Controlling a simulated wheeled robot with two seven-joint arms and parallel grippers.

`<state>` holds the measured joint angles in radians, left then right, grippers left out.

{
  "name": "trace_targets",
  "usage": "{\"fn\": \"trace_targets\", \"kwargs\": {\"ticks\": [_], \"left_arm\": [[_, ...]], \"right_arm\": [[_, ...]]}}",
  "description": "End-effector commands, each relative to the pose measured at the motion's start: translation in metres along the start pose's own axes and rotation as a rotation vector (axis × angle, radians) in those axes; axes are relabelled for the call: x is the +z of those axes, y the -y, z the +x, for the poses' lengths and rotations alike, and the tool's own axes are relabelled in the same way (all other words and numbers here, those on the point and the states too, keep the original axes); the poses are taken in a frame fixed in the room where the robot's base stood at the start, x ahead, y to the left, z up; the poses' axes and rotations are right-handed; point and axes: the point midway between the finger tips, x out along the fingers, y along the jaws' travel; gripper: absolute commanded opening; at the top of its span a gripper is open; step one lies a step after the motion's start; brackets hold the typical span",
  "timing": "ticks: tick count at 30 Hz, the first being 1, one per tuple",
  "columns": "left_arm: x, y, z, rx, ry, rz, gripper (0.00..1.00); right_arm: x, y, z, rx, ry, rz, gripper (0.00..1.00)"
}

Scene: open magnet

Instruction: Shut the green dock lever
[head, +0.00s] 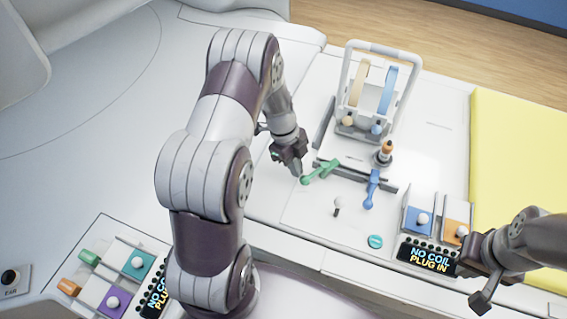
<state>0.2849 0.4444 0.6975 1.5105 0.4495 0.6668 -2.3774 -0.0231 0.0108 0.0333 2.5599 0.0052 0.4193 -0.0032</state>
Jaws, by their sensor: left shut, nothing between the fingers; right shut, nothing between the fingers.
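The green dock lever (321,172) lies low on the white table in the head view, slanting from a round knob at its lower left up to its right end at the dark dock rail. My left gripper (299,174) is shut and empty, with its tips close to the lever's knob end; I cannot tell whether they touch. My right gripper (477,285) is shut and empty at the lower right, near the right display panel, well apart from the lever.
A blue lever (371,190) stands right of the green one. A white frame (379,48) with tan and blue handles stands behind. A display panel (428,256) reads "NO COIL PLUG IN". A yellow pad (515,150) lies at right. A small teal disc (375,241) lies in front.

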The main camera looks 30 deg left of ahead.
Motion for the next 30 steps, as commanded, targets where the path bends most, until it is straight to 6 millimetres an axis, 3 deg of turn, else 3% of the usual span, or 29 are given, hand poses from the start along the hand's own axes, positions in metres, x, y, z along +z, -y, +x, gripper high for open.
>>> {"fn": "trace_targets", "kwargs": {"ticks": [1,12,30], "left_arm": [[-0.004,0.001,0.008,-0.012,0.001,-0.029,0.00],[-0.027,-0.009,0.014,-0.095,0.000,-0.305,0.00],[-0.042,-0.011,0.014,-0.112,0.000,-0.363,0.00]], "right_arm": [[0.002,0.000,0.013,0.000,0.000,0.000,0.00],[0.006,0.000,0.048,0.000,0.000,0.000,0.00],[0.008,0.000,0.067,0.000,0.000,0.000,0.00]]}}
